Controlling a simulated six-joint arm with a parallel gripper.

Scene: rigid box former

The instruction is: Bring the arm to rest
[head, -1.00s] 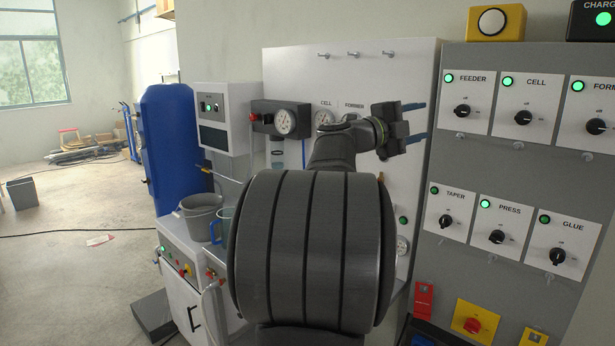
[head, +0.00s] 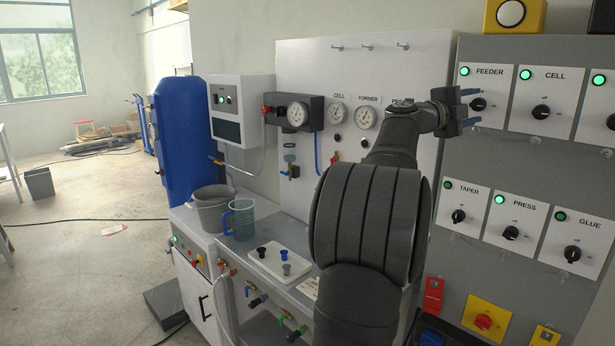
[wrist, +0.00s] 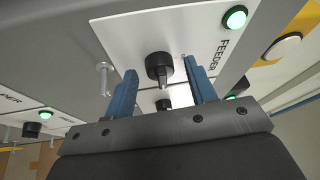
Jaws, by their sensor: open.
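My gripper (head: 470,106) is raised in front of the grey switch panel (head: 470,160), at the height of its upper row of switches. In the wrist view its two blue fingers (wrist: 165,95) are spread apart with nothing held between them. The black FEEDER knob (wrist: 159,66) shows beyond and between the fingertips; I cannot tell how near it is.
The panel also bears CELL, TAPER, PRESS (head: 510,232) and GLUE switches, and a red button on a yellow plate (head: 484,321). A white board with gauges (head: 367,118) is to the left. A grey bucket (head: 211,207), teal jug (head: 240,218) and white tray (head: 281,264) stand lower left.

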